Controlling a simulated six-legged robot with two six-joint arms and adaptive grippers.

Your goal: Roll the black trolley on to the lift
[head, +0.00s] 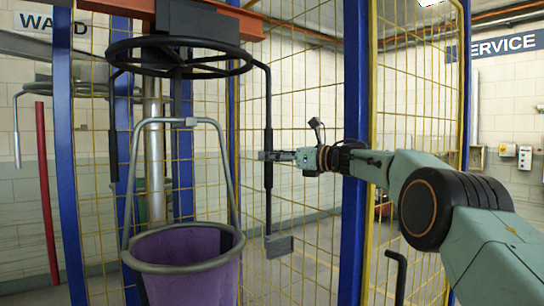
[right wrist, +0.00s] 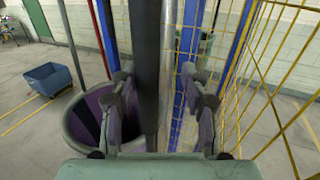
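The black trolley (head: 182,20) sits at an orange-red overhead rail (head: 118,7) at the top of the head view. A black ring (head: 125,62) with hanging rods is below it. My right gripper (head: 268,156) is at the right-hand black rod (head: 268,95), which ends in a flat dark block. In the right wrist view the rod (right wrist: 147,70) stands between my parted fingers (right wrist: 165,105), nearer the left one. No firm grip shows. A purple bag (head: 190,278) with a grey rim and hoop handle is below the ring. I cannot tell which part is the lift. My left gripper is out of view.
Blue posts (head: 357,150) and yellow mesh panels (head: 305,190) stand close around the rod and my right arm. A blue bin (right wrist: 54,79) stands on open floor in the right wrist view.

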